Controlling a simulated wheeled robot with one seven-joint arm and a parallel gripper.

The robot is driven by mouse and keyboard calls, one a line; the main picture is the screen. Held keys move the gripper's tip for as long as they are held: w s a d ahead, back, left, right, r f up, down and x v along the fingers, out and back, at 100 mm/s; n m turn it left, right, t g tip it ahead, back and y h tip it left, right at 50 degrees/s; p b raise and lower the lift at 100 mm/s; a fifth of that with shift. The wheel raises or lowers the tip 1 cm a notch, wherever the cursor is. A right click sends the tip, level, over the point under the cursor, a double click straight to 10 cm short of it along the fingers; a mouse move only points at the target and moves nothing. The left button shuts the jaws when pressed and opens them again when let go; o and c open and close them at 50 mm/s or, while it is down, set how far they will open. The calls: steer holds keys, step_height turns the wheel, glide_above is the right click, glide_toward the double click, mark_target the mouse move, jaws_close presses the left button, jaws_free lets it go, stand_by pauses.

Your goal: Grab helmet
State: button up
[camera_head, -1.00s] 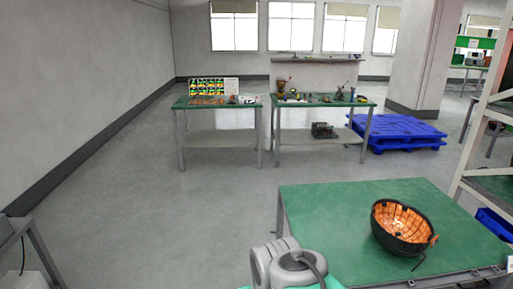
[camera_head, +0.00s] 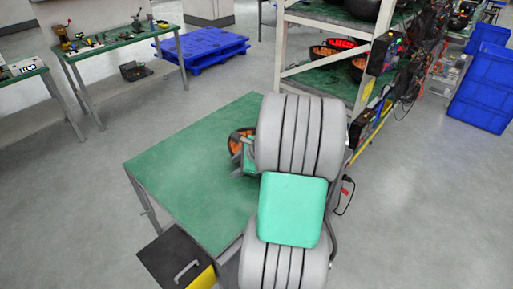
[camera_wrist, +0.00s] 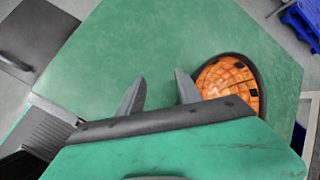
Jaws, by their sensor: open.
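The helmet (camera_wrist: 228,80) lies upside down on the green table, its orange inner lining facing up and its dark rim showing on the right. In the wrist view my gripper (camera_wrist: 158,88) is open and empty, over the bare table just left of the helmet. Its right finger is close to the helmet's left rim; I cannot tell whether they touch. In the head view the helmet (camera_head: 237,142) is mostly hidden behind my arm, with only its left part showing.
The green table (camera_head: 180,170) is otherwise clear. A dark box with a handle (camera_head: 178,262) stands at its near left corner. A shelf rack (camera_head: 330,75) holding more helmets is behind. Blue pallets (camera_head: 203,50) lie on the floor at the back, blue crates (camera_head: 485,85) stand right.

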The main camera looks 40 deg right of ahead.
steer(key=d+m, duration=0.2)
steer(key=s+d+f+m+t, duration=0.1)
steer(key=d+m, duration=0.1)
steer(key=d, duration=0.1)
steer(key=s+d+m, duration=0.1)
steer(key=d+m, duration=0.1)
steer(key=d, duration=0.1)
steer(key=shift+f+t+h+p, duration=0.15)
steer(key=shift+t+h+p, duration=0.15)
steer(key=shift+t, duration=0.1)
steer(key=p+x, duration=0.1)
steer(key=x, duration=0.6)
steer(key=shift+a+f+p, duration=0.2)
steer(key=shift+f+p, duration=0.1)
steer(key=shift+f, duration=0.05)
steer(key=shift+c, duration=0.3)
jaws_close()
steer(key=shift+r, duration=0.15)
